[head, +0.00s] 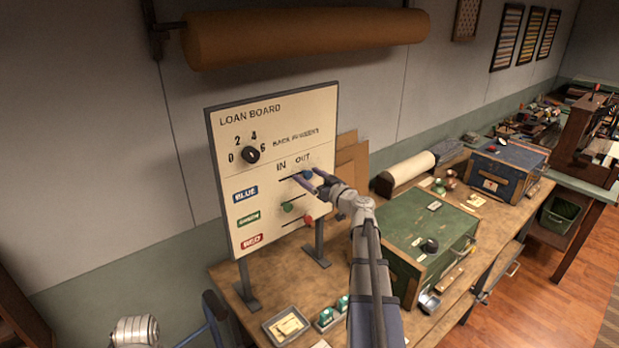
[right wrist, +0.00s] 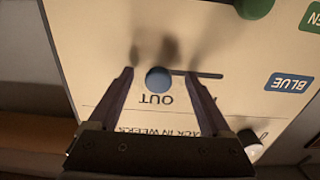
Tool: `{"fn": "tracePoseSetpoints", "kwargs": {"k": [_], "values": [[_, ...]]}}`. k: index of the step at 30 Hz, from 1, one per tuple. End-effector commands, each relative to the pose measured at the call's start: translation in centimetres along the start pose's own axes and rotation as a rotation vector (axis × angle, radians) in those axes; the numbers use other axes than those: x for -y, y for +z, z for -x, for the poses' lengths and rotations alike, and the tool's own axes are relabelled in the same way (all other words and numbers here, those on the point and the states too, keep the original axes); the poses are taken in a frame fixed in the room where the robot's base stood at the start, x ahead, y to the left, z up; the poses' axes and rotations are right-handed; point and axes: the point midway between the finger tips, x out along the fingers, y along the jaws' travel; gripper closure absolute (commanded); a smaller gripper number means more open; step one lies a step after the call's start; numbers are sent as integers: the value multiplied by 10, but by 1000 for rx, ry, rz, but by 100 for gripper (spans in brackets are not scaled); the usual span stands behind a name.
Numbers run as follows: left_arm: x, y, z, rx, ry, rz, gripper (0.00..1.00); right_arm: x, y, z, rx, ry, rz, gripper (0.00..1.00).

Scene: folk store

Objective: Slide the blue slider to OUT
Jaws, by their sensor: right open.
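The loan board (head: 268,190) stands upright on the bench, with IN and OUT labels above its slots. The blue slider (head: 304,174) sits in the top slot, beneath OUT. In the right wrist view, turned upside down, the round blue knob (right wrist: 158,79) is at the OUT end of its slot, beside the word OUT. My right gripper (head: 313,184) is open in front of the board. In the wrist view the fingers of my right gripper (right wrist: 159,75) stand on either side of the knob, with gaps to it. My left gripper is not in view.
The green slider (head: 287,207) and the red slider (head: 308,219) are in the lower slots. A black dial (head: 251,155) is higher up. Small trays (head: 286,326) lie before the board. A green chest (head: 415,240) stands close right of my right arm.

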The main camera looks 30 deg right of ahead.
Motion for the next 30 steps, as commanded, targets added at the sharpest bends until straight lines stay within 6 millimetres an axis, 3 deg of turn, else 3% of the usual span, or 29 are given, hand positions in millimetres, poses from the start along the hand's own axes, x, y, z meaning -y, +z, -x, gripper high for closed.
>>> {"fn": "tracePoseSetpoints", "kwargs": {"k": [14,30], "values": [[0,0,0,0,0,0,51,0,0,1,0,0,0,15],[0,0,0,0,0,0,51,0,0,42,0,1,0,15]]}}
